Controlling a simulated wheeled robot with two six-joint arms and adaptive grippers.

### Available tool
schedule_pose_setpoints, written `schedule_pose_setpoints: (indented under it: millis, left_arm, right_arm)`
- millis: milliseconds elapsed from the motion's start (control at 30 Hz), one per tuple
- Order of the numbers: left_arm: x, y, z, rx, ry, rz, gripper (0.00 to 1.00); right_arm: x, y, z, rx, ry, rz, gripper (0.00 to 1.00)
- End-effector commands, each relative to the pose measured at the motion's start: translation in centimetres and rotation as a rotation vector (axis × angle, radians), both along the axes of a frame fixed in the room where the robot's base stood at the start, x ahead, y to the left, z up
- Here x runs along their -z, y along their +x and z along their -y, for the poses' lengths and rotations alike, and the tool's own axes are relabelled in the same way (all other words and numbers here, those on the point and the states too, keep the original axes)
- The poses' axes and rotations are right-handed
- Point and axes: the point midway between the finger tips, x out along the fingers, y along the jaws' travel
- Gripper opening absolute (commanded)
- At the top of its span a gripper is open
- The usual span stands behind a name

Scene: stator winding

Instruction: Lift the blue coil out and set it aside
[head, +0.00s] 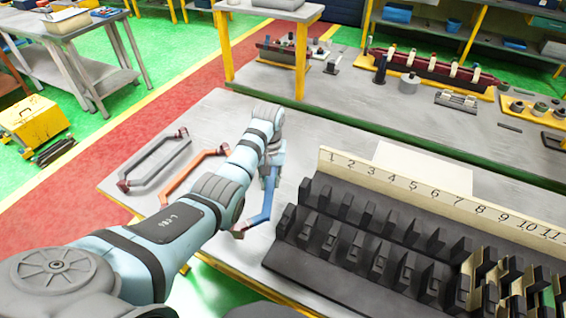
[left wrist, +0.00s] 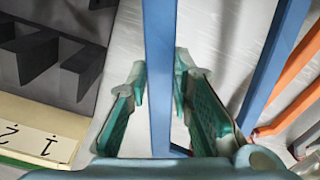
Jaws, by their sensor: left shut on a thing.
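The blue coil (head: 261,210) is beside the left end of the black slotted stator block (head: 350,245), partly hidden by my left arm. My left gripper (head: 270,165) is over its far part; its fingers are mostly hidden in the head view. In the left wrist view, the teal fingers of my left gripper (left wrist: 160,105) are on either side of one straight blue bar of the coil (left wrist: 160,60) and shut on it. A second blue bar (left wrist: 274,62) runs to the right. I cannot tell whether the coil touches the table. My right gripper is out of view.
An orange coil (head: 178,187) and a grey coil (head: 155,160) lie to the left on the grey table (head: 225,110). A cream number strip (head: 440,190) stands behind the slots. A rear bench (head: 400,125) holds tools. The table's far left part is clear.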

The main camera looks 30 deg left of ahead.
Motion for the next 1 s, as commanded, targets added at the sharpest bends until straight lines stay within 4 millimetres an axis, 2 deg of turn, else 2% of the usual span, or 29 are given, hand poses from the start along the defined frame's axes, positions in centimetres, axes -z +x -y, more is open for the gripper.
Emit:
schedule_pose_setpoints:
  millis: [133, 267, 400, 600, 833, 1000]
  left_arm:
    - [0.4, -0.3, 0.0, -0.001, 0.000, 0.001, 0.00]
    - [1.8, -0.4, 0.0, 0.000, 0.000, 0.001, 0.00]
    - [4.6, -0.2, 0.0, 0.000, 0.000, 0.000, 0.00]
    - [6.8, -0.1, 0.0, 0.000, 0.000, 0.001, 0.00]
    - [6.9, -0.1, 0.0, 0.000, 0.000, 0.000, 0.00]
    - [6.8, -0.1, 0.0, 0.000, 0.001, 0.000, 0.00]
  right_arm:
    - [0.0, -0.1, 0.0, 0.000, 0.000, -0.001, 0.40]
    - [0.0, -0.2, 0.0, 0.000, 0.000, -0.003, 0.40]
    - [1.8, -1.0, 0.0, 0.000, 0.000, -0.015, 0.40]
    - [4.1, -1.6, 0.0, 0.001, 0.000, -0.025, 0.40]
    - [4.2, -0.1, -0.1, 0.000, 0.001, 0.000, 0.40]
    - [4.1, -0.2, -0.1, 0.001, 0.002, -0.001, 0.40]
